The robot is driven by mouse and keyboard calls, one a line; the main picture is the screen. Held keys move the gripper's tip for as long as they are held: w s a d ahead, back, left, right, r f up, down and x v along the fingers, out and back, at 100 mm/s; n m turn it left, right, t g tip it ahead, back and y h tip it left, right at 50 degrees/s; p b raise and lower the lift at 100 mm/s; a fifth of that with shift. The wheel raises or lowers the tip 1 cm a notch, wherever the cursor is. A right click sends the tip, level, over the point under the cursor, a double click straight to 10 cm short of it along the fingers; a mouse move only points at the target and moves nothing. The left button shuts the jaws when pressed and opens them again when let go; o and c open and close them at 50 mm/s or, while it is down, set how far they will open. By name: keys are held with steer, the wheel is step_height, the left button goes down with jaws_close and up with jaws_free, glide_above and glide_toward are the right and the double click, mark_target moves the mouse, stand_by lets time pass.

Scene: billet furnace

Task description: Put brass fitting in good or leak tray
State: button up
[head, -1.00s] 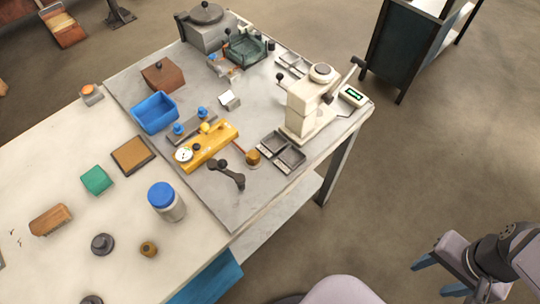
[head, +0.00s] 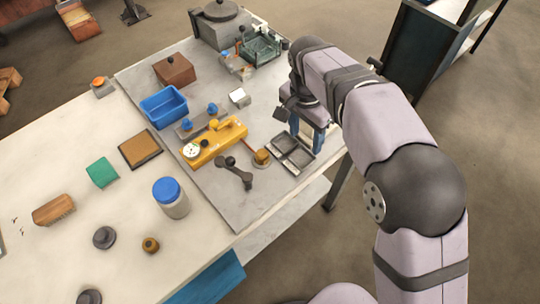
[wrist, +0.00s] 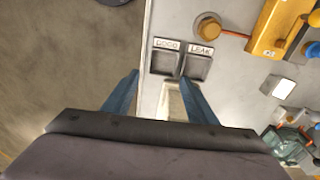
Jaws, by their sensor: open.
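My gripper (head: 306,136) is open and empty, pointing down beside the two small grey trays. In the wrist view its blue fingers (wrist: 160,78) stand apart below the trays. The tray labelled GOOD (wrist: 165,64) is nearer the table edge. The tray labelled LEAK (wrist: 198,67) is beside it; both look empty. A round brass-coloured piece (wrist: 209,26) in a grey ring sits beside the LEAK tray; in the head view it is a short cylinder (head: 261,158). I cannot tell whether this or the small brass piece (head: 150,245) on the white table is the fitting.
A yellow fixture (head: 216,143) with a gauge stands left of the trays, with a dark lever (head: 234,173) in front. A blue bin (head: 166,106), brown box (head: 174,70) and blue-lidded jar (head: 170,197) stand around. My arm hides the cream press.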

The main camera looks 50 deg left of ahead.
glide_above(262, 152)
steer(key=s, duration=0.1)
steer(key=shift+f, duration=0.5)
steer(key=shift+w+d+f+p, duration=0.15)
steer(key=shift+f+p, duration=0.55)
steer(key=shift+f, duration=1.15)
steer(key=shift+w+a+f+p, duration=0.15)
steer(key=shift+f+p, duration=0.55)
steer(key=shift+f, duration=1.1)
steer(key=shift+r, duration=0.1)
jaws_close()
steer(key=shift+r, duration=0.1)
step_height(262, 152, up, 10)
steer(key=b, duration=0.2)
steer(key=w+d+f, duration=0.3)
steer(key=w+d, duration=0.8)
steer(key=d, duration=0.1)
steer(key=w+d+f, duration=0.3)
steer(key=w+d, duration=0.7)
steer(key=d, duration=0.1)
steer(key=s+d+f, duration=0.1)
steer(key=d+f, duration=0.1)
steer(key=d, duration=1.3)
steer(key=s+d+f, duration=0.1)
steer(key=d+f, duration=0.2)
steer(key=d, duration=1.2)
steer(key=shift+s+f, duration=0.15)
